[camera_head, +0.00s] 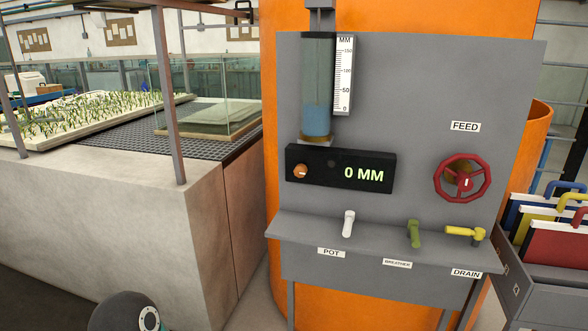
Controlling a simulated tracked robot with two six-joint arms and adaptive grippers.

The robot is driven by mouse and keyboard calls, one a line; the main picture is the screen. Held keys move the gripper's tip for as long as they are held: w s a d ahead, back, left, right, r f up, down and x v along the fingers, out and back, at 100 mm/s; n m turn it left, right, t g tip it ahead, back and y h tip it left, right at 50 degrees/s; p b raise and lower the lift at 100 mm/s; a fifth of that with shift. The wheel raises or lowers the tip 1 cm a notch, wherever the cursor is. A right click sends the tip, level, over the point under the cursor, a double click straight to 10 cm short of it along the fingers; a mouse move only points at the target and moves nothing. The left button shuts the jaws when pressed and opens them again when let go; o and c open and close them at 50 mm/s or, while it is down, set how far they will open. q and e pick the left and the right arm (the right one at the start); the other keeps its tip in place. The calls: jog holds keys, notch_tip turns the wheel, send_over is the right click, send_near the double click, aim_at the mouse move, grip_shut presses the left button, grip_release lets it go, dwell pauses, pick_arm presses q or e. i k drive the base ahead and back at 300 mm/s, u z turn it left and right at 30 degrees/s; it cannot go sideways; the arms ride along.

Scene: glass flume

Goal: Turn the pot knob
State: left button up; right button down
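A white handle (348,223) stands on the ledge of the grey panel (440,95), just above the label POT (331,252). It stands upright with a slight tilt. An orange round knob (300,171) sits on the left of a black display box (340,185), which reads 0 MM in green. Neither of my grippers is in view. A dark rounded part at the bottom left looks like one of my arm links, well away from the panel. Nothing touches the handle or the knob.
A green handle (414,233) stands above the label BREATHER, and a yellow handle (464,232) above DRAIN. A red handwheel (462,178) is under FEED. A gauge cylinder (317,80) holds blue liquid. A concrete block (110,220) stands left; coloured folders (555,225) sit right.

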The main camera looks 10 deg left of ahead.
aim_at(300, 171)
jog(key=i, duration=0.85)
jog(key=z, duration=0.05)
